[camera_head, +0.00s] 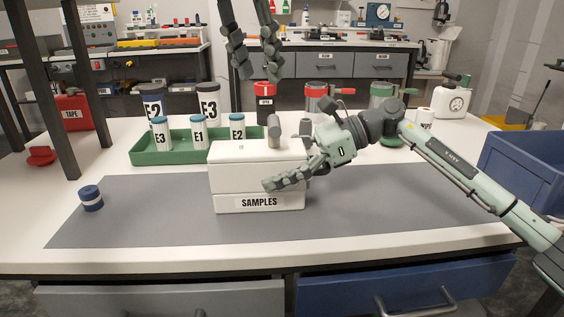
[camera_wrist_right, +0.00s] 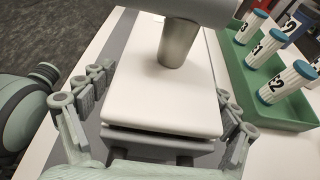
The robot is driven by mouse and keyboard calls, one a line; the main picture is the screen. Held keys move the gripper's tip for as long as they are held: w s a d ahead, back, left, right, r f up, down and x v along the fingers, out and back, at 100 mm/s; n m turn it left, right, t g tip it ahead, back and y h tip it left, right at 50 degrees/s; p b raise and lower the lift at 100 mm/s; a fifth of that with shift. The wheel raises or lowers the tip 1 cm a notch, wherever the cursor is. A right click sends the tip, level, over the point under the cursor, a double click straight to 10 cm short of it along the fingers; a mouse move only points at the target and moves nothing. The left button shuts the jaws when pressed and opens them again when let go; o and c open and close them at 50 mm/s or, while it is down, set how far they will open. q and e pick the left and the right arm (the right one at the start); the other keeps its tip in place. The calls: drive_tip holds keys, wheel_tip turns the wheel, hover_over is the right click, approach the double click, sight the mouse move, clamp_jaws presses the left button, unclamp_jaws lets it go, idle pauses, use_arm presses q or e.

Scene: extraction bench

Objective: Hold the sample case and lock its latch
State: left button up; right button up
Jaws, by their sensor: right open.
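The white sample case (camera_head: 225,180) stands on the grey mat, its SAMPLES label facing front; it also shows in the right wrist view (camera_wrist_right: 150,100). Its lid is down, with a dark seam below it. I cannot tell which part is the latch. My right gripper (camera_head: 296,155) is open, its fingers on either side of the case's right end; contact is unclear. Its fingers show in the right wrist view (camera_wrist_right: 165,105). My left gripper (camera_head: 257,76) is open and empty, above and behind the case.
A green tray (camera_head: 165,157) with bottles E3, E1 and E2 stands behind left of the case. Red (camera_head: 265,105) and green devices stand behind. The mat's right part (camera_head: 400,205) lies clear below my right arm.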

sight(273, 120)
drive_tip(key=c, duration=1.5)
use_arm(q)
drive_tip(key=o, duration=0.9)
drive_tip(key=shift+w+a+m+g, duration=0.25)
drive_tip(key=shift+w+m+g, duration=0.2)
drive_tip(key=shift+m, duration=0.65)
drive_tip(key=w+d+f+m, duration=0.1)
drive_tip(key=f+m, duration=0.2)
drive_tip(key=d+f+m+g+h, duration=0.1)
drive_tip(key=f+m, duration=0.1)
drive_tip(key=f, duration=0.2)
drive_tip(key=w+d+f+m+g+h, duration=0.1)
drive_tip(key=f+m, duration=0.2)
drive_tip(key=shift+w+f+m, duration=0.2)
drive_tip(key=shift+w+m, duration=0.1)
drive_tip(key=shift+w, duration=0.05)
